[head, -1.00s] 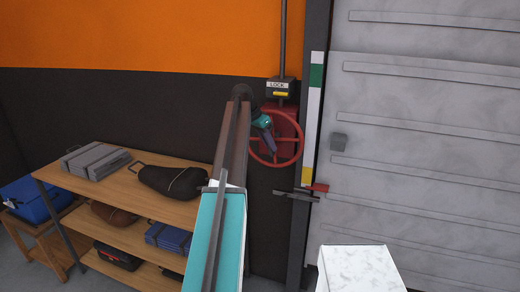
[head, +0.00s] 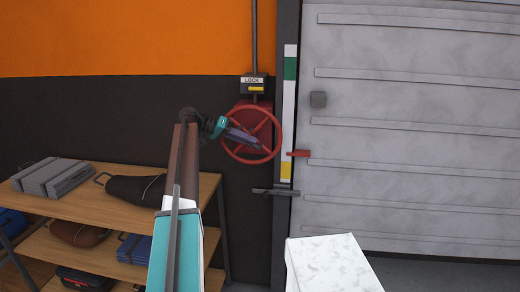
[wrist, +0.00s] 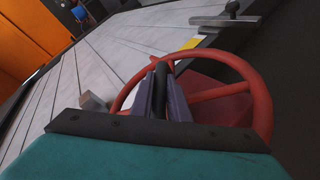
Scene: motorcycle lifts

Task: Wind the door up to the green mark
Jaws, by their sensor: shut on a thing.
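The red handwheel (head: 279,134) is on the dark wall left of the grey door (head: 400,105). My gripper (head: 254,140) reaches it from the left. In the wrist view, my gripper (wrist: 161,92) is shut on the wheel's black handle (wrist: 161,78). The upright scale (head: 290,110) beside the door is white with a green mark (head: 290,69) near its top and a yellow mark (head: 286,171) near its bottom. The red pointer (head: 299,153) on the door's edge is just above the yellow mark, well below the green one. A dark gap shows under the door.
A box labelled LOCK (head: 253,84) sits above the wheel. A dark latch bar (head: 272,191) crosses the post below the scale. A wooden shelf (head: 90,206) with bags stands at left. A white speckled block (head: 332,264) is at the front.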

